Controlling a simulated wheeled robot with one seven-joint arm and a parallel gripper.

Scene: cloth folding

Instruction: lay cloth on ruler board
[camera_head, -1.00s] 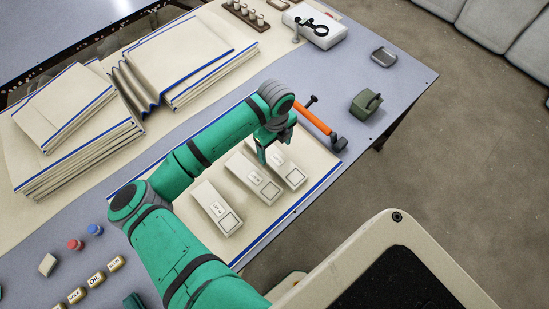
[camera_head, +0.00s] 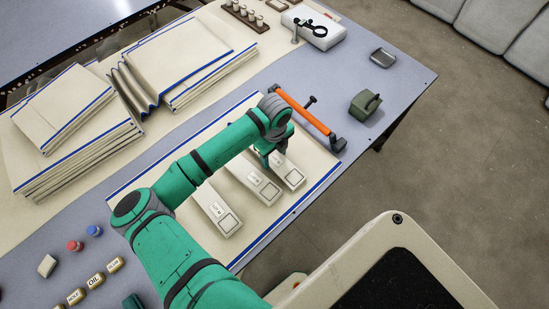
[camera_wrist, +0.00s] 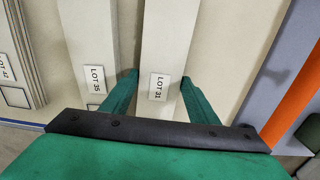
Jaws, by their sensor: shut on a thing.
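Three long pale strips with printed tags lie side by side on a cream sheet (camera_head: 285,218) with blue edges. My gripper (camera_head: 272,160) is low over the right strip (camera_head: 291,177). In the wrist view, my gripper's fingers (camera_wrist: 158,79) stand on both sides of this strip, tagged LOT 31 (camera_wrist: 170,45), and are shut on it. The middle strip, tagged LOT 35 (camera_wrist: 90,40), lies just left of the fingers. The left strip (camera_head: 222,215) lies farther left. My arm hides the strips' far ends. I cannot tell which piece is the ruler board.
Stacks of cream blue-edged cloth (camera_head: 75,150) and (camera_head: 185,55) fill the table's left and back. An orange-handled tool (camera_head: 305,112) lies close right of the sheet. A green box (camera_head: 365,103) and a small grey tray (camera_head: 383,57) stand near the right edge.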

